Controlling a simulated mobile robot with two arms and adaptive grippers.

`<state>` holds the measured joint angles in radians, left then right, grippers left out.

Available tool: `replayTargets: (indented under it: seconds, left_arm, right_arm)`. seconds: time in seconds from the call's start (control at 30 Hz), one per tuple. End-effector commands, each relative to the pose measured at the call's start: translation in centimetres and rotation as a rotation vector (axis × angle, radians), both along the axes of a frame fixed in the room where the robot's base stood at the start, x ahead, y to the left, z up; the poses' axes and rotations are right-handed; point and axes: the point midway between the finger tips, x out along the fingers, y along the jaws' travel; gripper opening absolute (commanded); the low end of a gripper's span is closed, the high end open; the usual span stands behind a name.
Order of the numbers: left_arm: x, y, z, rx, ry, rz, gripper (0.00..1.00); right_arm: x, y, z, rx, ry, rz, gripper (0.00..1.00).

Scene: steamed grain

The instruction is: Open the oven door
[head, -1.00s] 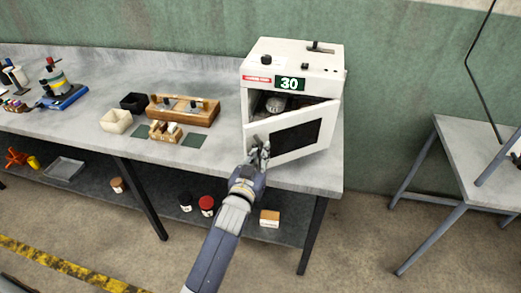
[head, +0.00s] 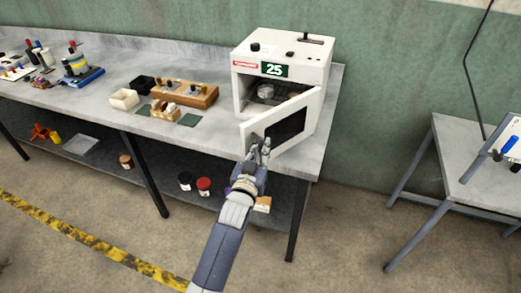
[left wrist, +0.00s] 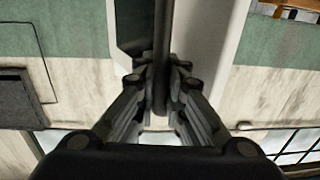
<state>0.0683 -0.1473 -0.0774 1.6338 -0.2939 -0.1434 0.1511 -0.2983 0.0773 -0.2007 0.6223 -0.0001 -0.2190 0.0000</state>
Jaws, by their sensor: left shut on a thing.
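The white oven (head: 283,62) stands at the right end of the long bench, with a green label reading 25 on its front. Its door (head: 262,127) is partly open, swung outward, with its free edge at the left. A small round container (head: 265,91) shows inside the chamber. My left gripper (head: 259,150) is at the free edge of the door. In the left wrist view the fingers (left wrist: 161,95) are shut on a dark upright bar, the door handle (left wrist: 162,50). My right gripper is out of view.
The bench (head: 215,125) carries a wooden rack (head: 200,97), a white box (head: 124,99) and a black box (head: 144,83) left of the oven. Jars (head: 204,186) stand on the shelf below. Another table (head: 460,150) is at the right, with open floor between.

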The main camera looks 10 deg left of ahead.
Motion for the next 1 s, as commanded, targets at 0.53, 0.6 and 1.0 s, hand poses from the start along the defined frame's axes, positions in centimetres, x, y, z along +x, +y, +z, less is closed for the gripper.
replayTargets:
  seconds: [0.53, 0.6, 1.0]
  left_arm:
    - [0.0, 0.1, -0.1, 0.003, 0.002, 0.002, 0.31]
    - [0.0, 0.1, -0.1, 0.002, 0.001, 0.002, 0.31]
    - [-3.4, 0.3, -0.2, 0.0, 0.003, 0.002, 0.31]
  right_arm:
    - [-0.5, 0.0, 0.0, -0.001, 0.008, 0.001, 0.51]
    - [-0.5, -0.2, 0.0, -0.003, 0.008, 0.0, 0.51]
    - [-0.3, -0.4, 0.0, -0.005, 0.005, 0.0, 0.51]
